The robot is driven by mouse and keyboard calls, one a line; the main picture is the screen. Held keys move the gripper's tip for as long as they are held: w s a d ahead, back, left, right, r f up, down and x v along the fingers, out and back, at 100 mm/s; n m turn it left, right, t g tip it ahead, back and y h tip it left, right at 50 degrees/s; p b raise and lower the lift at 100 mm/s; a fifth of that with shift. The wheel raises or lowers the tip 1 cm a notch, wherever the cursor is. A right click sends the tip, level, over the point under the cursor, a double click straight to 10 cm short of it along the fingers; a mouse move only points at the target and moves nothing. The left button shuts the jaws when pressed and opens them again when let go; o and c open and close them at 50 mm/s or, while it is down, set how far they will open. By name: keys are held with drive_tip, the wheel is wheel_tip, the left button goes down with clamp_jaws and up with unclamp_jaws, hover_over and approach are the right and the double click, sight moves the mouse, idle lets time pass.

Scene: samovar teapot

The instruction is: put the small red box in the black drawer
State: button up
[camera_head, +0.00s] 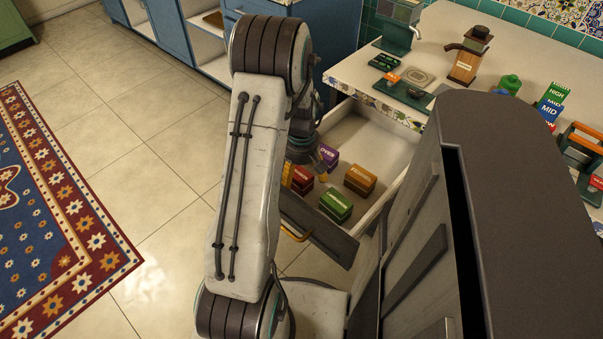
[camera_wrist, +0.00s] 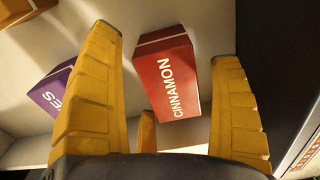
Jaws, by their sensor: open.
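The small red box (camera_wrist: 172,78), labelled CINNAMON, lies on the pale floor of an open drawer. It also shows in the head view (camera_head: 302,181). My gripper (camera_wrist: 166,50) is open, its yellow fingers on either side of the red box, with a visible gap on each side. In the head view my gripper (camera_head: 306,168) reaches down into the drawer and is partly hidden by my arm. The open drawer (camera_head: 372,133) has a pale interior and a dark front panel with a yellow handle. I cannot tell a separate black drawer.
A purple box (camera_head: 328,156), an orange box (camera_head: 360,180) and a green box (camera_head: 336,205) share the drawer with the red one. The counter (camera_head: 440,50) above holds a brown grinder (camera_head: 468,62) and other items.

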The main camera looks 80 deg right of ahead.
sight(301, 171)
wheel_tip(301, 171, up, 12)
drive_tip(key=p, duration=0.2)
drive_tip(key=shift+r, duration=0.15)
idle(0.5)
drive_tip(key=shift+w, duration=0.1)
drive_tip(key=w+a+r+n, duration=0.1)
drive_tip(key=w+a+r, duration=0.2)
drive_tip(key=w+a, duration=0.35)
drive_tip(key=w+a+r+n+t+h, duration=0.1)
drive_tip(key=w+a+r, duration=0.1)
drive_tip(key=w+a, duration=0.45)
drive_tip(key=w+a+r+n, duration=0.1)
drive_tip(key=w+a+r, duration=0.3)
drive_tip(key=w, duration=0.5)
drive_tip(key=s+a+n+t+y, duration=0.1)
drive_tip(key=s+a+n, duration=0.1)
drive_tip(key=a, duration=2)
drive_tip(key=shift+s+a+r+n+t, duration=0.25)
drive_tip(key=shift+a+r+n+t, duration=0.1)
drive_tip(key=shift+n, duration=0.55)
